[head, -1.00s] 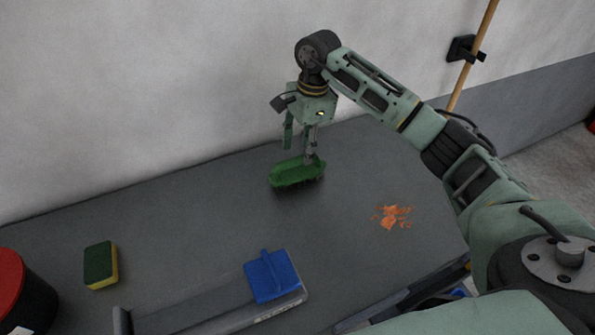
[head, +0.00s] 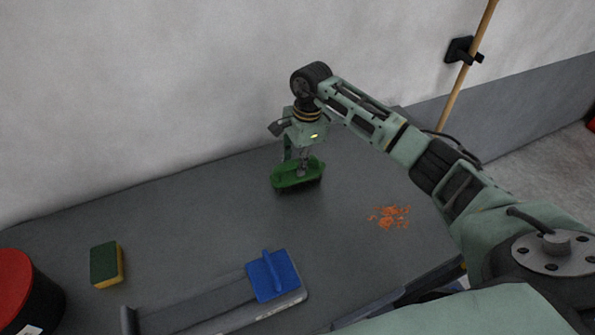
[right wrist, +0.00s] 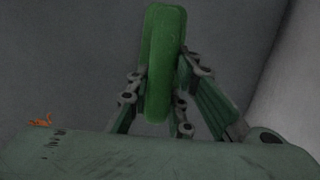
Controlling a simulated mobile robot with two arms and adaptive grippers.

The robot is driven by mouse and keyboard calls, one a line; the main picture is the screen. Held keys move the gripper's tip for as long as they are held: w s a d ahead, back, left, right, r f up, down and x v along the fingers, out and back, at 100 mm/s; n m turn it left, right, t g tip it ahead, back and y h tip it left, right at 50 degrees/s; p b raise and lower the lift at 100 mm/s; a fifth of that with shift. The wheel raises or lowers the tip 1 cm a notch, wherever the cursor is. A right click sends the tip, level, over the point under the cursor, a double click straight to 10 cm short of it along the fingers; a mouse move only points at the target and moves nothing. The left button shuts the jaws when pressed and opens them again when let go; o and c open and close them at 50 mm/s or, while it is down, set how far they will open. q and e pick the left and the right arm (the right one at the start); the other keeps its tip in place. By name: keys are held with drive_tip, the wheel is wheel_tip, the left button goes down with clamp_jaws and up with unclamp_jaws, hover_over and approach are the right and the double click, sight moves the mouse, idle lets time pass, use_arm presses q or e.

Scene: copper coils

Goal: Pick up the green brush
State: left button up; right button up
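The green brush (head: 311,176) is near the back of the dark grey table (head: 215,215), with its green top up and dark bristles below. My right gripper (head: 297,165) reaches down onto it from above. In the right wrist view the brush (right wrist: 163,60) stands between the two fingers (right wrist: 165,88), which close in on both its sides and appear to touch it. Whether the bristles still rest on the table is hard to tell. My left gripper is not in view.
Orange crumbs (head: 389,217) lie to the right. A wall (head: 150,80) is close behind the table.

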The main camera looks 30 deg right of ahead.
clamp_jaws()
drive_tip(key=shift+r, duration=0.15)
drive_tip(key=shift+r, duration=0.25)
drive_tip(key=r, duration=0.1)
drive_tip(key=r+b, duration=0.2)
drive_tip(key=shift+w+d+r, duration=0.25)
drive_tip(key=shift+d, duration=0.1)
drive_tip(key=w+d+r+b, duration=0.3)
drive_tip(key=d+r, duration=0.3)
drive_tip(key=d, duration=0.3)
drive_tip(key=shift+w+d+r, duration=0.4)
drive_tip(key=shift+w, duration=0.5)
